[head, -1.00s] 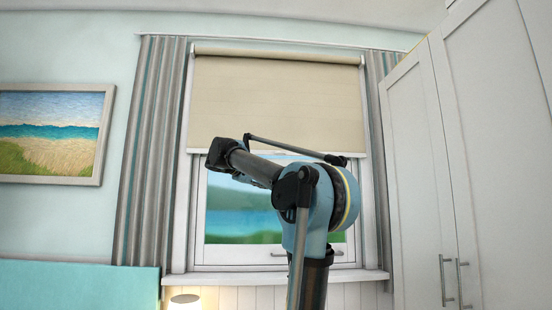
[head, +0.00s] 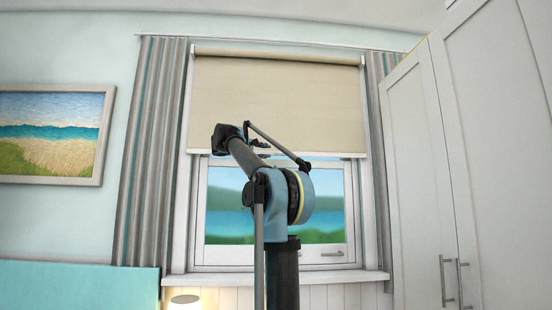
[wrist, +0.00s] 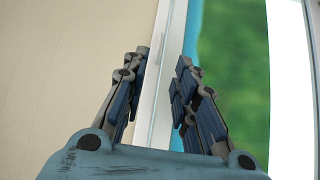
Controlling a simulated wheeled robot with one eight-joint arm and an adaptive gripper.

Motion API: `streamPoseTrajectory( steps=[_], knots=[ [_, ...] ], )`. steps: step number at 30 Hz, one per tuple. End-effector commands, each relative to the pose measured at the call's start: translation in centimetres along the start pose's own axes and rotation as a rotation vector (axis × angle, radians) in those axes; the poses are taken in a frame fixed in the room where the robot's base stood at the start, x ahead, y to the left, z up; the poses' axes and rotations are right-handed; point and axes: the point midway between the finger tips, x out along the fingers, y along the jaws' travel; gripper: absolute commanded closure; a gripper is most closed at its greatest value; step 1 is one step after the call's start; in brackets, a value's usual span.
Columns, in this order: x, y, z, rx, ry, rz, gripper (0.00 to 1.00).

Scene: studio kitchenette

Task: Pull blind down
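The beige roller blind (head: 275,100) covers the upper part of the window, and its pale bottom bar (head: 330,155) hangs level across the middle. My gripper (head: 262,146) is near that bar in the head view, small and partly hidden by my arm. In the wrist view, my gripper (wrist: 163,68) has its two fingers apart. The blind fabric (wrist: 75,65) fills the left side, and the pale bottom bar (wrist: 161,85) runs lengthwise through the gap between the fingers. I cannot tell whether the fingers touch it. Nothing is visibly gripped.
The window's lower pane (head: 228,205) is uncovered above a white sill (head: 340,276). Striped curtains hang at left (head: 152,160) and right (head: 378,110). Tall white cabinets (head: 490,150) stand close on the right. A beach picture (head: 52,133) hangs on the left wall.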

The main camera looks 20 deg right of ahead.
Motion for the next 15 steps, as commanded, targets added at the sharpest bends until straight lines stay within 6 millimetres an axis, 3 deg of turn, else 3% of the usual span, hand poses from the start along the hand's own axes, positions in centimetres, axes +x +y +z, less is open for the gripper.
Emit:
streamPoseTrajectory(
  steps=[15],
  knots=[
    [8.6, 0.0, 0.1, 0.001, -0.002, 0.000, 0.73]
  ],
)
